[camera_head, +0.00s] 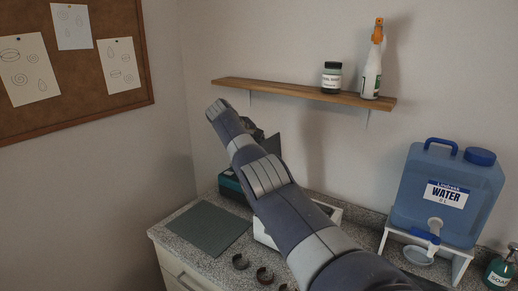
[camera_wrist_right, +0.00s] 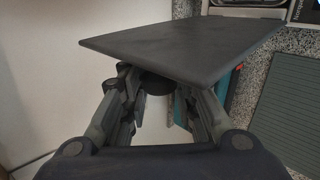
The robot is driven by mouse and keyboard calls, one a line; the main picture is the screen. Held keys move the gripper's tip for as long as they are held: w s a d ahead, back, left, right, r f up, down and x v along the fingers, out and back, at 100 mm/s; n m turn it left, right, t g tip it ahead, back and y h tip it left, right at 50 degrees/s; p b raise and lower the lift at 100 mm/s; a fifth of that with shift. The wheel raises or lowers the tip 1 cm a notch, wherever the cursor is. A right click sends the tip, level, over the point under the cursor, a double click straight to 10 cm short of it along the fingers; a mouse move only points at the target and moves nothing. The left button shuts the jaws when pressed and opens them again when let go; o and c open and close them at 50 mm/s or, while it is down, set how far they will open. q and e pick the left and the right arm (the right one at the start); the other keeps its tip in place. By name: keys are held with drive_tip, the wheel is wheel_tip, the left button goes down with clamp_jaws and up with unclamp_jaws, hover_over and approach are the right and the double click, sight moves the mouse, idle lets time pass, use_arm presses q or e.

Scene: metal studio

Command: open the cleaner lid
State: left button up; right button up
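The cleaner is a teal and dark box (camera_head: 230,186) on the counter in the head view, mostly hidden behind my right arm. Its dark flat lid (camera_head: 277,147) stands tilted up above it, partly hidden. In the right wrist view the lid (camera_wrist_right: 180,45) is a broad dark panel with a round knob (camera_wrist_right: 155,84) on its near face; a strip of teal shows below it. My right gripper (camera_wrist_right: 157,88) has its fingers spread on both sides of the knob; any contact is unclear. My left gripper is not in view.
A grey-green mat (camera_head: 208,229) lies on the counter, with small dark curved pieces (camera_head: 240,262) in front. A white tray (camera_head: 262,232) is partly behind my arm. A water jug (camera_head: 447,190) stands right, and a shelf (camera_head: 300,92) with bottles hangs above.

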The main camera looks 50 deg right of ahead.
drive_tip(key=o, duration=0.3)
drive_tip(key=shift+a+r, duration=0.1)
drive_tip(key=v, duration=1.1)
drive_tip(key=shift+a+r, duration=0.2)
drive_tip(key=shift+r, duration=0.1)
drive_tip(key=shift+a, duration=0.1)
